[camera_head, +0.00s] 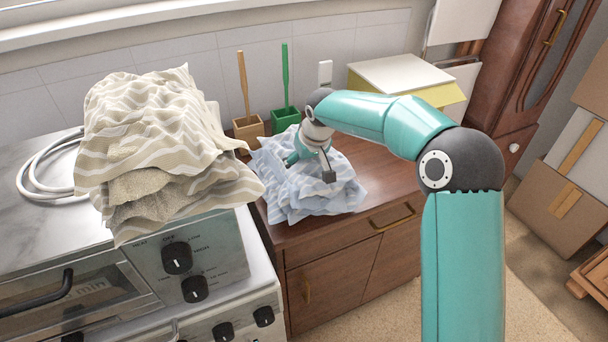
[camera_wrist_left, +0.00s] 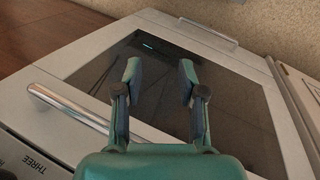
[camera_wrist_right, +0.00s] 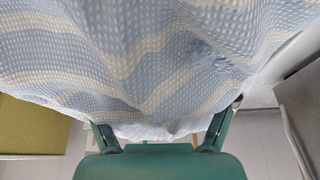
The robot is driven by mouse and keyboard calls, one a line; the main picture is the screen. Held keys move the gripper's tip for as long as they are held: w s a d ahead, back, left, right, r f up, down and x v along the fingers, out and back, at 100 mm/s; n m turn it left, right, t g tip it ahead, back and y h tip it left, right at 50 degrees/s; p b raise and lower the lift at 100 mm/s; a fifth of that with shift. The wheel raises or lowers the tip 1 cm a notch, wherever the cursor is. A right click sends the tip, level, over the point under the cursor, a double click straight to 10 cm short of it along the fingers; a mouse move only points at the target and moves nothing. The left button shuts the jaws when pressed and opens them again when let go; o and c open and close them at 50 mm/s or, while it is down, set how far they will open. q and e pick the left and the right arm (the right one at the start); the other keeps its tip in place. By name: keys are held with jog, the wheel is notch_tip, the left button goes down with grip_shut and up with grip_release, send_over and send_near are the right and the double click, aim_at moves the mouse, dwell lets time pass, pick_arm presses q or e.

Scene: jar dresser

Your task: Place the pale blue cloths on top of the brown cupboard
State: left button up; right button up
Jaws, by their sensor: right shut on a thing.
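The pale blue cloths (camera_head: 312,203), a crumpled, pale-striped stack, are at the top of the brown cupboard (camera_head: 375,165), near its left end. Whether their underside fully rests on it is hidden. My right gripper (camera_head: 310,167) reaches down onto the stack from above and is shut on cloth. In the right wrist view the cloth (camera_wrist_right: 150,65) fills the upper part and hides the fingertips. My left gripper (camera_wrist_left: 158,75) is open and empty in front of a dark glass oven door (camera_wrist_left: 230,105); it is not seen in the head view.
Beige striped cloths (camera_head: 150,150) lie on a steel toaster oven (camera_head: 215,255) left of the cupboard. A wooden holder (camera_head: 248,130) and a green holder (camera_head: 285,118) with upright handles stand behind the blue cloths. A white-topped yellow box (camera_head: 400,75) stands at the cupboard's back right.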

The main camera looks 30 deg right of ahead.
jog(key=shift+f, duration=1.8)
jog(key=o, duration=1.4)
jog(key=shift+f, duration=0.15)
jog(key=v, duration=1.2)
jog(key=shift+b, duration=0.3)
